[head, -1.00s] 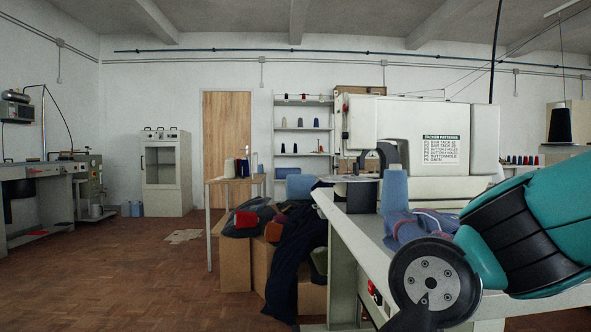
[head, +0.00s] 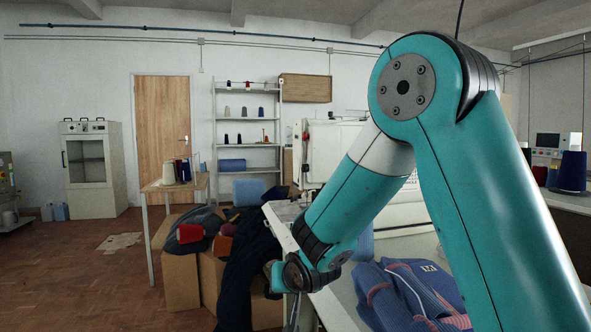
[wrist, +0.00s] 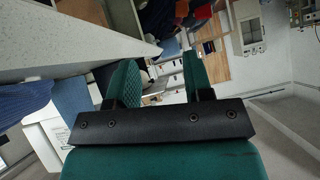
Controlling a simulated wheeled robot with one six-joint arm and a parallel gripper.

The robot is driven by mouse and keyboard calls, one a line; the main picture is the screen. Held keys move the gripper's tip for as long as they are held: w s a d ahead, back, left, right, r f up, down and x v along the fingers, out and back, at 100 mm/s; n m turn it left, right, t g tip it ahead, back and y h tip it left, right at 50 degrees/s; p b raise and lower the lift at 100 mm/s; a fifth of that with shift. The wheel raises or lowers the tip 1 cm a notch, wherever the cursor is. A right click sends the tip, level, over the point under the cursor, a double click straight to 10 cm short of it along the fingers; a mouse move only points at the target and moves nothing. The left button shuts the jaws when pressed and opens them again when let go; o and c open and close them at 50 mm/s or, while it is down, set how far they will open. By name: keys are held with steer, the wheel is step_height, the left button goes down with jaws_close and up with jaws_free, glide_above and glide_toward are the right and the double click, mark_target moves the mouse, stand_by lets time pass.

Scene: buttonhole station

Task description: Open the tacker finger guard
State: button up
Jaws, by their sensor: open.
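The tacker (head: 338,145), a white machine, stands on its pale table behind my raised arm in the head view. My arm covers much of its front, and I cannot make out the finger guard. In the wrist view, part of a white body with a dark label (wrist: 52,135), likely the tacker, shows at the lower left, turned on its side. My gripper (wrist: 157,75) is open and empty, with two green ribbed fingers apart. In the head view only my wrist shows, low beside the table's left edge, and the fingers are mostly hidden or cut off.
The pale table (head: 335,305) has blue folded garments (head: 410,295) on its near part. Cardboard boxes (head: 182,283) with dark cloth (head: 255,260) stand left of it. A small table (head: 170,186) holds thread cones. The floor (head: 60,265) further left is mostly open.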

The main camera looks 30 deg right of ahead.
steer(key=w+d+r+t+h+p, duration=0.4)
steer(key=w+d+r+t+p, duration=0.25)
steer(key=d+r+p, duration=0.4)
steer(key=n+p, duration=0.1)
steer(key=p, duration=0.8)
glide_toward(295, 202)
steer(key=shift+t+y, duration=0.35)
steer(key=shift+y, duration=0.05)
steer(key=x, duration=0.2)
steer(key=p+x, duration=0.1)
steer(key=x, duration=0.1)
steer(key=r+x, duration=0.1)
steer(key=x, duration=0.1)
steer(key=shift+w+a+p, duration=0.1)
steer(key=shift+a+p, duration=0.1)
steer(key=shift+p, duration=0.15)
